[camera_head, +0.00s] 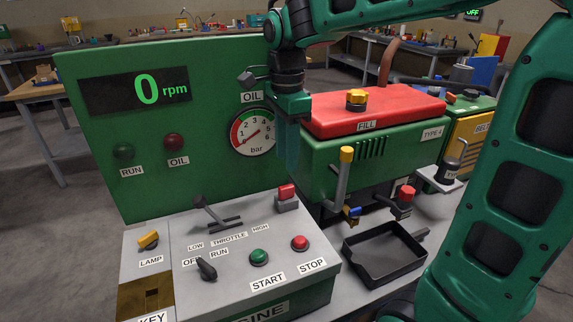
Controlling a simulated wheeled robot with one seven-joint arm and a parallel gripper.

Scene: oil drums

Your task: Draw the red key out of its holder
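A red block-shaped piece (287,190), which looks like the red key, stands in a small grey holder (287,205) at the back right of the sloping control panel. Its lower part is hidden inside the holder. My gripper (288,168) points down above and behind the red piece in the picture, just right of the pressure gauge, and seems apart from it. The dark green fingers blend into the green behind them, so I cannot tell whether they are open.
A throttle lever (215,213) stands left of the holder. A red STOP button (300,243) and a green START button (259,257) are in front. A brass KEY slot plate (132,302) is at the lower left. A yellow-topped handle (346,155) and black tray (384,258) are to the right.

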